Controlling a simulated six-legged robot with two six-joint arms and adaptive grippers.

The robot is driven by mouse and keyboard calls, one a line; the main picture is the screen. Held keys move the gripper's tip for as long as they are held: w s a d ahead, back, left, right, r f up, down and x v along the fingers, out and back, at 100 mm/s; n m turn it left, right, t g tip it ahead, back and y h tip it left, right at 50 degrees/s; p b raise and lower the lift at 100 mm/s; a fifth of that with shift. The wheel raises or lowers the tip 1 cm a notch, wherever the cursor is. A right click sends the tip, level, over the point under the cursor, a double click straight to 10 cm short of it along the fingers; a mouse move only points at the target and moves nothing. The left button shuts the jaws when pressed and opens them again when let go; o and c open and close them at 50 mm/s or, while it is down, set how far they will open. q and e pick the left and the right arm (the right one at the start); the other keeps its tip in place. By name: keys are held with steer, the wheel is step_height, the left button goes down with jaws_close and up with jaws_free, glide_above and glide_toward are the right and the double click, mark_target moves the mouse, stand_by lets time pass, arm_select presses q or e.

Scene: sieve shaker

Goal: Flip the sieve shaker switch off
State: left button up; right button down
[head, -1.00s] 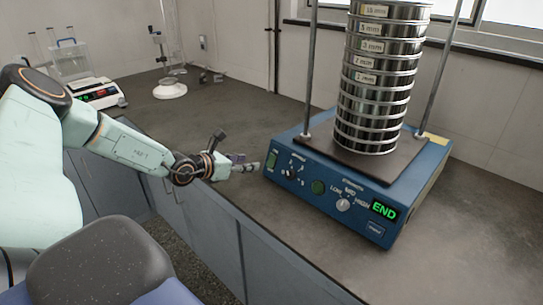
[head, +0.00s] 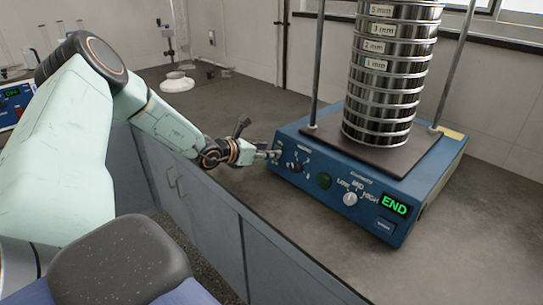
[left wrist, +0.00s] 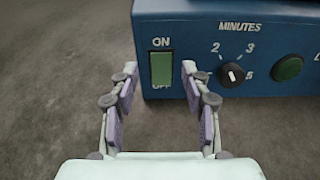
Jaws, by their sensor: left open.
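The blue sieve shaker (head: 331,200) stands on the bench with a stack of steel sieves (head: 388,85) on top. Its display (head: 394,205) reads END in green. The green rocker switch (left wrist: 161,69) is at the left end of the front panel, with ON above and OFF below. In the head view my gripper mostly hides it. My left gripper (left wrist: 160,72) is open and empty. In the left wrist view its fingertips appear on either side of the switch. In the head view the gripper (head: 272,154) is at the panel's left end; contact cannot be told.
A MINUTES knob (left wrist: 232,75) sits close to the right finger, with a round green button (left wrist: 288,68) beyond it. The STRENGTH knob (head: 350,199) is further right. Another blue device (head: 14,102) with a green display shows at far left.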

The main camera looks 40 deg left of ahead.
arm_select(q)
steer(key=shift+w+f, duration=0.25)
steer(key=shift+w+d, duration=0.3)
steer(key=shift+w, duration=0.35)
steer(key=shift+s+a, duration=0.15)
steer(key=shift+a, duration=0.05)
steer(key=shift+c, duration=0.9)
steer(key=shift+d, duration=0.15)
steer(key=c, duration=0.5)
jaws_close()
